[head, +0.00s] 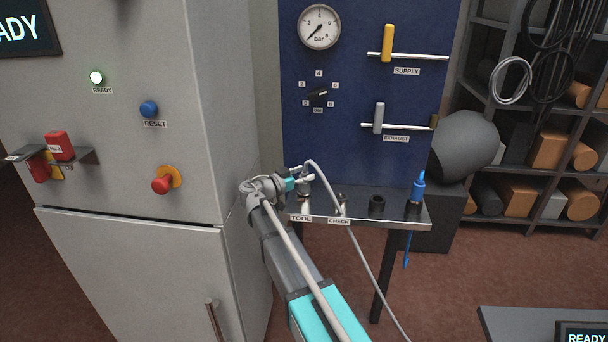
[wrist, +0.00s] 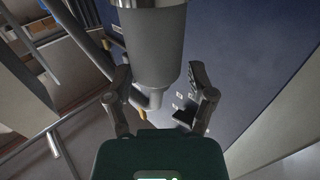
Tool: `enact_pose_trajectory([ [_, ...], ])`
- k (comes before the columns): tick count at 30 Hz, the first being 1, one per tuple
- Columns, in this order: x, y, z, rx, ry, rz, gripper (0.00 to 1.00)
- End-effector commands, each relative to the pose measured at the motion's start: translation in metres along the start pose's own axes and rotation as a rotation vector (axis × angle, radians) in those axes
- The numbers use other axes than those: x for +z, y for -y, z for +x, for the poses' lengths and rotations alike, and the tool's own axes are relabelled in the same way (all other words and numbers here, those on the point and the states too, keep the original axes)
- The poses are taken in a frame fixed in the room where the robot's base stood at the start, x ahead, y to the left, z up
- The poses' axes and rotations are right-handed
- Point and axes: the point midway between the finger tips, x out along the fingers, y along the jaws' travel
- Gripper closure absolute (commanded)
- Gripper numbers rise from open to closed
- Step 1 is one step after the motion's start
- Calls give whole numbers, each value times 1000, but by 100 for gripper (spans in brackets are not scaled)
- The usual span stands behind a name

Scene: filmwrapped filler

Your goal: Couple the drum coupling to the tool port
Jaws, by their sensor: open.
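The grey drum coupling (head: 304,187), with a pale grey hose, stands upright at the port labelled TOOL (head: 302,207) on the shelf. I cannot tell whether it is fully seated. My gripper (head: 301,176) is at the coupling, reaching in from the left. In the wrist view a large grey cylinder, apparently the coupling (wrist: 155,50), stands between the two fingers of my gripper (wrist: 160,82). The fingers are spread, with a gap visible on each side. The join between coupling and port is too small or hidden to judge.
The CHECK port (head: 341,205) stands just right of the tool port. An empty-looking black holder (head: 377,203) and a blue coupling (head: 418,188) are further right. The blue panel (head: 350,150) rises behind. The grey cabinet (head: 215,110) stands close on the left.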

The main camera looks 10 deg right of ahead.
Motion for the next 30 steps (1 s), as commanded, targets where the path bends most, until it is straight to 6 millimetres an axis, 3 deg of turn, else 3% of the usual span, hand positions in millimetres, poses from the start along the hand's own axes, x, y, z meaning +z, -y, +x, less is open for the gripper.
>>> enact_pose_trajectory([
  [8,-13,0,0,0,-1,0,29],
  [30,-75,0,0,0,-1,0,29],
])
